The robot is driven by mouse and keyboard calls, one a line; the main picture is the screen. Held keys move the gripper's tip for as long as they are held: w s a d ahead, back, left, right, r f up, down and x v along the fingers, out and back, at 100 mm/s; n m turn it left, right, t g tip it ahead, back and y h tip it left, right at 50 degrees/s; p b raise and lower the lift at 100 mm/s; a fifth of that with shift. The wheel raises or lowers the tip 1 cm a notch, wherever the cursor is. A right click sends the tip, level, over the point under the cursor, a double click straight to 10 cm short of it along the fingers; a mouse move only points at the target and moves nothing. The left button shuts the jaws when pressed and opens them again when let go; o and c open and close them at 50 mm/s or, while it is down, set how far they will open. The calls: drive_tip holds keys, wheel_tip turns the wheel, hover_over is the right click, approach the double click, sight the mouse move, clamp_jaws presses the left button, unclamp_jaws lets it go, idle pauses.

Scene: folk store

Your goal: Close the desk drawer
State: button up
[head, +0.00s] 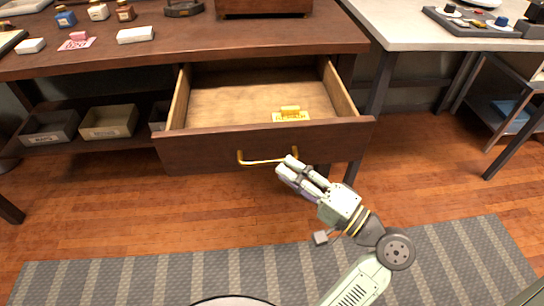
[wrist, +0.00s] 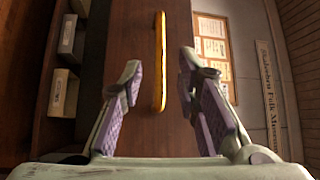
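The desk drawer (head: 262,146) is pulled well out from under the dark wooden desk (head: 230,38). Its brass bar handle (head: 262,161) is on the front panel, and it also shows in the wrist view (wrist: 160,62). My gripper (head: 286,166) is at the right end of the handle in the head view. In the wrist view my gripper (wrist: 158,78) has its fingers spread apart with the handle between them. I see gaps between the handle and both fingers. Whether the fingertips touch the drawer front I cannot tell.
A yellow item (head: 290,114) lies inside the drawer. Storage bins (head: 109,121) sit on the shelf under the desk at left. A white table (head: 432,28) stands to the right. The striped rug (head: 150,281) and wooden floor in front are clear.

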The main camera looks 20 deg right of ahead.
sight(271, 161)
drive_tip(key=p+x, duration=0.1)
drive_tip(key=x, duration=0.4)
drive_tip(key=shift+w+a, duration=0.1)
drive_tip(key=shift+w, duration=0.2)
drive_tip(key=shift+c, duration=0.5)
clamp_jaws()
